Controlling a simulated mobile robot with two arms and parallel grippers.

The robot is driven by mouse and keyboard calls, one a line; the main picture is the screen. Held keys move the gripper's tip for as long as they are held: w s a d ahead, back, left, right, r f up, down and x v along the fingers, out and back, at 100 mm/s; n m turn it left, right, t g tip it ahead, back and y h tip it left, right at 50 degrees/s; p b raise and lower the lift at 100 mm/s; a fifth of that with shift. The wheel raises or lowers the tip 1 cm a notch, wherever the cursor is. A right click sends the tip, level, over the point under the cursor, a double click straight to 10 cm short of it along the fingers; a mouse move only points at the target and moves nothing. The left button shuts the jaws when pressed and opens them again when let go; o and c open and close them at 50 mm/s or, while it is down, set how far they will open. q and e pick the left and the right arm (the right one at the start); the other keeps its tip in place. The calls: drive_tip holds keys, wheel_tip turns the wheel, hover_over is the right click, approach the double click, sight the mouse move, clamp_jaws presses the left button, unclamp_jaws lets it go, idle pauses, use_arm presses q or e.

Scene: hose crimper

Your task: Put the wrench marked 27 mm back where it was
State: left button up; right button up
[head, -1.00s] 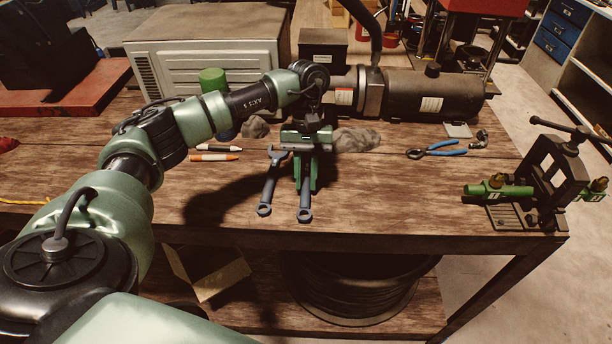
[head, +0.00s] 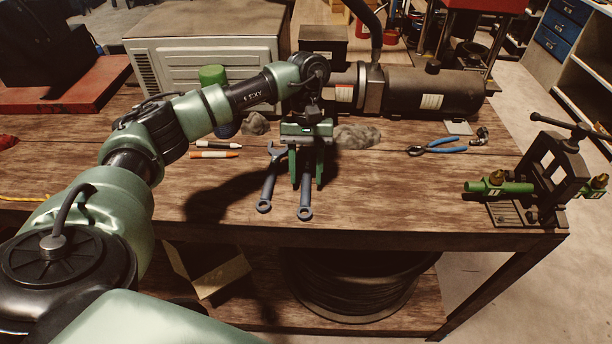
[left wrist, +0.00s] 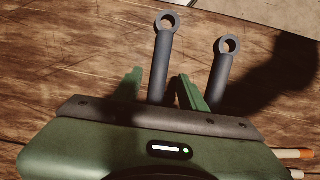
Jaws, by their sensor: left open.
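Two dark grey-blue combination wrenches lie side by side on the wooden bench. The left one (head: 268,187) shows its open jaw; the right one (head: 305,196) has its upper part hidden under my gripper. My left gripper (head: 306,182) is open above the right wrench, one green finger on each side of its shaft. In the left wrist view this wrench (left wrist: 159,68) runs between the spread fingers (left wrist: 158,88), and the other wrench (left wrist: 218,75) lies just outside the right finger. No size marking is readable on either. My right gripper is not in view.
Two markers (head: 215,155) lie left of the wrenches. Blue-handled pliers (head: 440,149) and a vise with a green fitting (head: 498,189) are to the right. A grey rag (head: 357,136) and a black cylindrical machine (head: 430,92) are behind. The bench (head: 410,200) front right of the wrenches is clear.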

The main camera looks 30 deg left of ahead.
sight(307, 175)
use_arm(q)
drive_tip(key=b+v, duration=0.2)
drive_tip(key=v, duration=0.3)
drive_tip(key=shift+w+r, duration=0.2)
drive_tip(key=shift+r, duration=0.05)
drive_tip(key=v, duration=0.5)
drive_tip(key=shift+a+r, duration=0.1)
drive_tip(key=shift+r, duration=0.1)
drive_tip(key=shift+s, duration=0.15)
